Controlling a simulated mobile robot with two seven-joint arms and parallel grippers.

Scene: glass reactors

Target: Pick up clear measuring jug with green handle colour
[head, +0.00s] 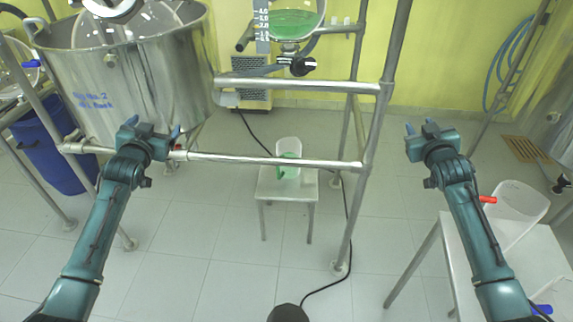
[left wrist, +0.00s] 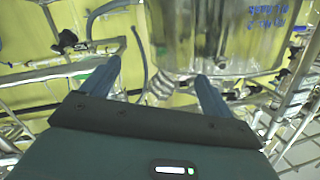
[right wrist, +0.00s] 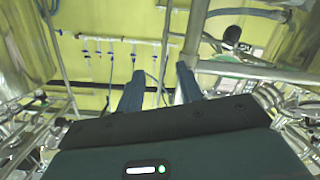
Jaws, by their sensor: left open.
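The clear measuring jug with a green handle (head: 289,146) stands on a small grey stool (head: 300,189) in the middle of the head view, behind the lower rail of a metal frame. Its green handle faces me, and the rail passes close to it in the picture. My left gripper (head: 154,127) is open and empty, raised to the left of the jug near the steel vessel; its spread fingers show in the left wrist view (left wrist: 157,72). My right gripper (head: 420,126) is raised to the right of the jug, its empty fingers apart in the right wrist view (right wrist: 160,72).
The metal frame (head: 270,159) stands between me and the jug, with a flask of green liquid (head: 296,22) above. A large steel vessel (head: 150,80) and blue bin (head: 50,150) are left. A right table (head: 455,265) holds a red-handled jug (head: 518,200). The floor ahead is mostly open.

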